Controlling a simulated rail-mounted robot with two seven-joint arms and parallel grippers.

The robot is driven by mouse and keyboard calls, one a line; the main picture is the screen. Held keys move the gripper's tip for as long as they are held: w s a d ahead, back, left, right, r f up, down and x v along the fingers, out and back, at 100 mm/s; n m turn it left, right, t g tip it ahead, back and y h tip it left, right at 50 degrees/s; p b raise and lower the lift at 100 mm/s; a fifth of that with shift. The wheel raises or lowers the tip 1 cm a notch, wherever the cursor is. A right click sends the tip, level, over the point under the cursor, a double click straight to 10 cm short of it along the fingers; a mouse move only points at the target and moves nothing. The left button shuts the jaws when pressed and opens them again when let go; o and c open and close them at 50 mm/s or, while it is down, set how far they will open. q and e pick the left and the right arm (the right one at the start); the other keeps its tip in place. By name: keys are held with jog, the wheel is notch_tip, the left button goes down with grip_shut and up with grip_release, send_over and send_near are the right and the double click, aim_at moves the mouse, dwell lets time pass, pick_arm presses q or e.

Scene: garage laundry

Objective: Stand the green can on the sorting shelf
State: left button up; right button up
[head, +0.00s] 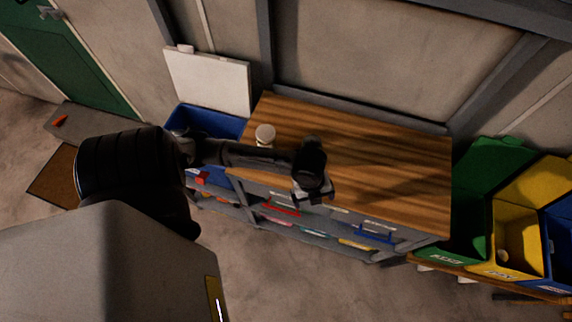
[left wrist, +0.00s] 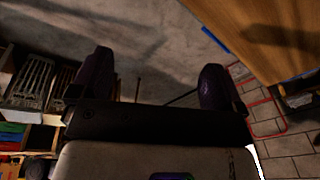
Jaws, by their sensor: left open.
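I cannot make out a green can in either view. A small pale, round-topped object (head: 265,133) stands on the wooden top (head: 400,150) of a grey shelf unit, near its left end. The unit has lower grey shelving (head: 235,212) with coloured strips along it; I cannot tell whether this is the sorting shelf. My left gripper (head: 313,196) hangs over the front edge of the wooden top, pointing down. In the left wrist view its two dark fingers (left wrist: 157,88) are wide apart, with only floor visible between them. My right gripper is in neither view.
Green (head: 470,228), yellow (head: 518,238) and blue (head: 560,240) bins stand to the right of the wooden top. A blue bin (head: 215,122) with a white panel behind it (head: 210,82) is at its left. The floor in front (head: 310,280) is clear.

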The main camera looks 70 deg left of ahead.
pick_arm(q)
jog(key=s+d+r+n+t+y, duration=0.1)
jog(key=s+d+n, duration=0.4)
jog(key=s+n, duration=0.5)
jog(key=n+t, duration=0.1)
jog(key=n, duration=0.6)
jog(key=shift+s+r+n, duration=0.1)
jog(key=shift+s+n, duration=0.05)
jog(key=shift+n, duration=0.15)
